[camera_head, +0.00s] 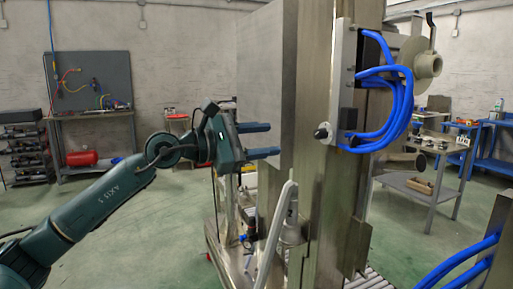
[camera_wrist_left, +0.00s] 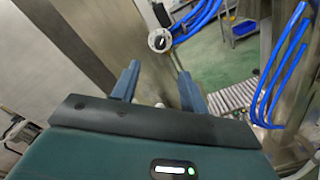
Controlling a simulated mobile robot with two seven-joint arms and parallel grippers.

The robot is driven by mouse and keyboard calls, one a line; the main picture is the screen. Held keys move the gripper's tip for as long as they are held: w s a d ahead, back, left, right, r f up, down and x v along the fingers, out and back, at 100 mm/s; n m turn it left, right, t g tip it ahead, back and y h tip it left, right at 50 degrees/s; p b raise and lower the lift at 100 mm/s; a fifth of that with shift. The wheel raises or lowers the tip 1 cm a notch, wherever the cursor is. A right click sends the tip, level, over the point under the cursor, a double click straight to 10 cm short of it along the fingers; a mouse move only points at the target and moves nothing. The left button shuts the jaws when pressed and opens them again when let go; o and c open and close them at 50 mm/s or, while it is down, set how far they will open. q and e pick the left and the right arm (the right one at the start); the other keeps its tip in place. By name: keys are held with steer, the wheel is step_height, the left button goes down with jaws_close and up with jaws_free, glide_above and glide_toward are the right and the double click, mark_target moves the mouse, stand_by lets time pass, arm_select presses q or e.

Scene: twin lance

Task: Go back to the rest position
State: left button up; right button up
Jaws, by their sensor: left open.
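My left gripper (camera_head: 262,140) is raised in front of the tall metal machine column (camera_head: 312,120). Its two blue fingers are spread apart with nothing between them. In the left wrist view the fingers of my left gripper (camera_wrist_left: 158,88) also stand apart and empty, pointing toward the metal machine. My left arm reaches in from the lower left of the head view.
A bundle of blue hoses (camera_head: 392,95) hangs on the column's right side. A grey pipe (camera_head: 276,235) rises below my left gripper. A grey shelf table (camera_head: 425,185) stands at the right. A workbench (camera_head: 90,115) is against the back wall. Green floor (camera_head: 130,235) lies open at the left.

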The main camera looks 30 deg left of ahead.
arm_select(q)
steer(key=shift+s+a, duration=0.4)
steer(key=shift+s, duration=0.15)
